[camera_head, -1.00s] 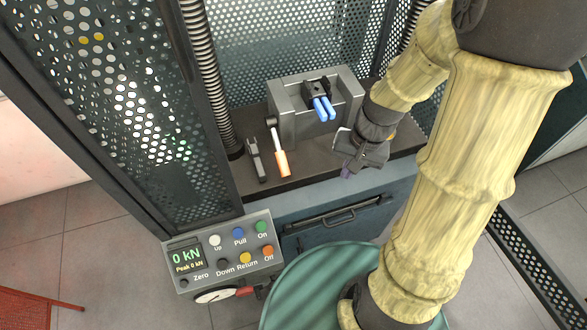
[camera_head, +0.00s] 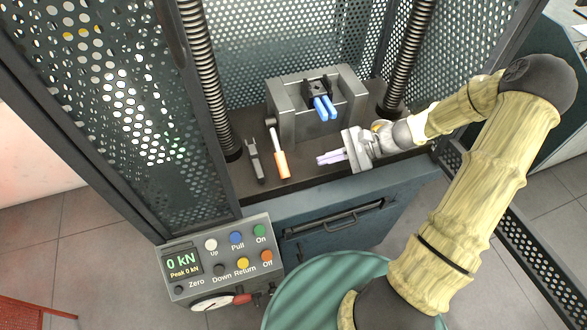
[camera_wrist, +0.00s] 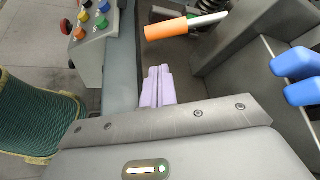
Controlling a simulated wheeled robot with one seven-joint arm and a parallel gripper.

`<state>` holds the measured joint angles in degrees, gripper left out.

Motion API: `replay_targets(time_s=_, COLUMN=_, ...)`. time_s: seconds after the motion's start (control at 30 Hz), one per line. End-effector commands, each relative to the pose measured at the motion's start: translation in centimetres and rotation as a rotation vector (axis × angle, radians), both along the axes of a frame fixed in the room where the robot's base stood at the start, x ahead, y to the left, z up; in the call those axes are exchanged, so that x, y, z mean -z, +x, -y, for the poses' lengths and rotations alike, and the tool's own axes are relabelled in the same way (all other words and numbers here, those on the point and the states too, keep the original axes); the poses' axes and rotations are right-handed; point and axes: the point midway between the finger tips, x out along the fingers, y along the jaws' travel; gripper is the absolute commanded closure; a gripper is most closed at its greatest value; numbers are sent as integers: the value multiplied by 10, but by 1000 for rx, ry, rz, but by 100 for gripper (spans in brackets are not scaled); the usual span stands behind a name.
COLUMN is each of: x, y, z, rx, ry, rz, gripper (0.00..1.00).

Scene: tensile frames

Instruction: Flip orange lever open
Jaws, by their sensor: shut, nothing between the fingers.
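The orange lever (camera_head: 282,163) has an orange grip on a pale metal rod. In the head view it hangs from the left side of the grey fixture block, with its grip low and toward the front. The wrist view shows the orange grip (camera_wrist: 166,29) at the top, with the rod running right. My gripper (camera_head: 322,159) is shut and empty, right of the lever grip, its pale purple fingers pointing left toward it. A gap separates them. In the wrist view the closed fingertips (camera_wrist: 158,70) are just below the orange grip.
Blue handles (camera_head: 324,108) stick out from the grey fixture block (camera_head: 350,92). A dark grey tool-like part (camera_head: 256,160) stands left of the lever. A button panel (camera_head: 222,262) is at front left. Mesh guards and ribbed columns flank the bench, and a drawer handle is below.

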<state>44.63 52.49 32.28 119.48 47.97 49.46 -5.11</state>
Motion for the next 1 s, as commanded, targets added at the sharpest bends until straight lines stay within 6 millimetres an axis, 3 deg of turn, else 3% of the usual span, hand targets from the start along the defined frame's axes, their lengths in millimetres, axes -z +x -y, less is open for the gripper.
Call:
replay_targets(time_s=0.27, x=5, y=-1, z=-11, rx=-3, ry=-1, rz=0, gripper=100)
replay_targets(time_s=0.7, x=36, y=-1, z=-75, rx=-4, ry=-1, rz=-3, gripper=100)
replay_targets(time_s=1.0, x=45, y=0, z=-90, rx=-3, ry=-4, rz=1, gripper=100)
